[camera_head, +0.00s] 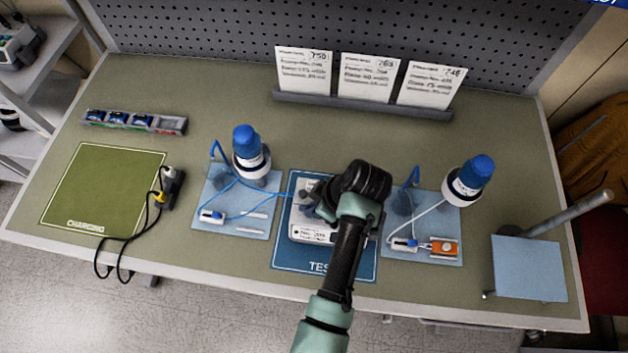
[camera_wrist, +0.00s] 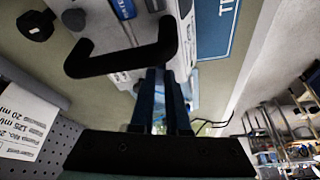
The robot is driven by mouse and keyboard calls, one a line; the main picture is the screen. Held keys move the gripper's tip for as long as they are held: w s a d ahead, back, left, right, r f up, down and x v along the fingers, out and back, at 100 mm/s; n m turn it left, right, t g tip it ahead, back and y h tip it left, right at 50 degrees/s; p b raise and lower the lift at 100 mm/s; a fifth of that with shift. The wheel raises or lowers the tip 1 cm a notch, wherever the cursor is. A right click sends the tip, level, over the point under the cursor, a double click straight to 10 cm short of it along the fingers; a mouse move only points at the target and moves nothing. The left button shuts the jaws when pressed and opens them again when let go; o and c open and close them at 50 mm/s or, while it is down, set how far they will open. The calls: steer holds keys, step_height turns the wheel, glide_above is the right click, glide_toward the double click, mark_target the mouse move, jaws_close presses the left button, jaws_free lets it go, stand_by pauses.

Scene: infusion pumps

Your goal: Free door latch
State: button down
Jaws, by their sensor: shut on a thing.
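A white and grey infusion pump (camera_head: 313,233) lies on the blue mat marked TEST (camera_head: 288,255), partly hidden under my arm in the head view. In the wrist view, part of the pump's pale body (camera_wrist: 98,38) fills the top, with a black U-shaped handle (camera_wrist: 115,60) standing out from it. My gripper (camera_wrist: 163,74) is shut at the right end of this handle. The exact contact is hard to see. In the head view, my wrist covers the pump's right part, and I cannot make out the door's state.
Pale blue mats flank the pump, with blue-capped bottles (camera_head: 251,152) (camera_head: 469,178), tubing and an orange-framed part (camera_head: 443,246). A green charging mat (camera_head: 107,190) and black cable (camera_head: 150,215) are at left. Cards (camera_head: 367,77) stand behind. A grey rod (camera_head: 570,213) is at right.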

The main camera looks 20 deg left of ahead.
steer(key=shift+w+n+g+b, duration=0.15)
steer(key=shift+n+g+b, duration=0.6)
steer(key=shift+n, duration=1.15)
steer(key=c, duration=0.9)
jaws_free()
steer(key=shift+r, duration=0.1)
steer(key=p+v, duration=0.3)
steer(key=v, duration=0.9)
steer(key=shift+r, duration=0.4)
